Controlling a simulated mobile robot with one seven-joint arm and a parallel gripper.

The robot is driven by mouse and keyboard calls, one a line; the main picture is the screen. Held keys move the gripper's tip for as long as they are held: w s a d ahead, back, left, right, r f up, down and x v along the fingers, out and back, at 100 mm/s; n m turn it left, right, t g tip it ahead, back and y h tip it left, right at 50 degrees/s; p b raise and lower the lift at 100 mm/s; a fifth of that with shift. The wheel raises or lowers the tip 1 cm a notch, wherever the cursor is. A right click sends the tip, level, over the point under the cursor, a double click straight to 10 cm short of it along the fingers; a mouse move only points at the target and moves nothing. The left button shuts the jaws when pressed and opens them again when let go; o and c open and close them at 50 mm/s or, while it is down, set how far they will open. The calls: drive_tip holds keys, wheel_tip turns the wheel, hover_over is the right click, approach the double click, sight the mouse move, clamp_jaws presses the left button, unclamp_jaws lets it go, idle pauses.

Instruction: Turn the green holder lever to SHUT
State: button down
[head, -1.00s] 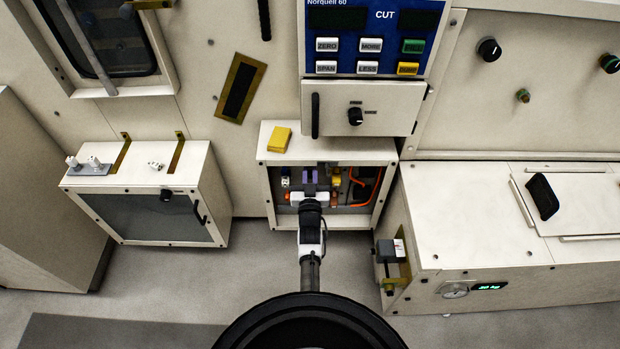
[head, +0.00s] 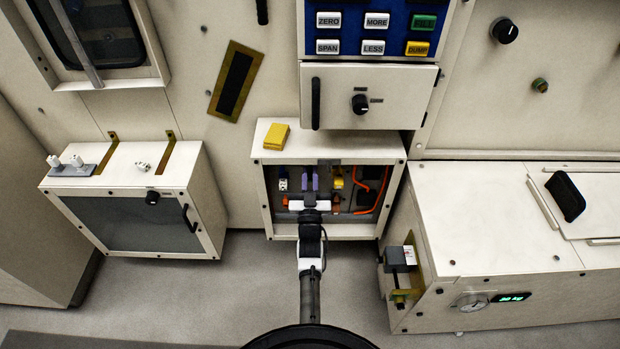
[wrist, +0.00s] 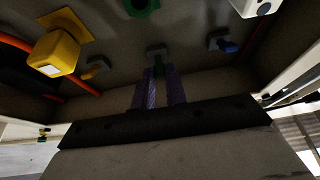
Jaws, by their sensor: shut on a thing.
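In the head view my gripper (head: 310,177) reaches into the open lower bay (head: 257,195), and the lever is hidden there. I cannot read any SHUT mark.
Beside the lever in the wrist view are a blue lever (wrist: 226,45), a yellow block (wrist: 55,52), an orange cable (wrist: 15,42) and a green ring-like part (wrist: 140,6). The bay's side walls are close. A yellow block (head: 276,135) lies on the bay's top.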

drive_tip(key=shift+r, duration=0.15)
drive_tip(key=c, duration=1.4)
unclamp_jaws()
drive_tip(key=shift+c, duration=0.2)
drive_tip(key=v, duration=0.7)
drive_tip(key=shift+s, duration=0.2)
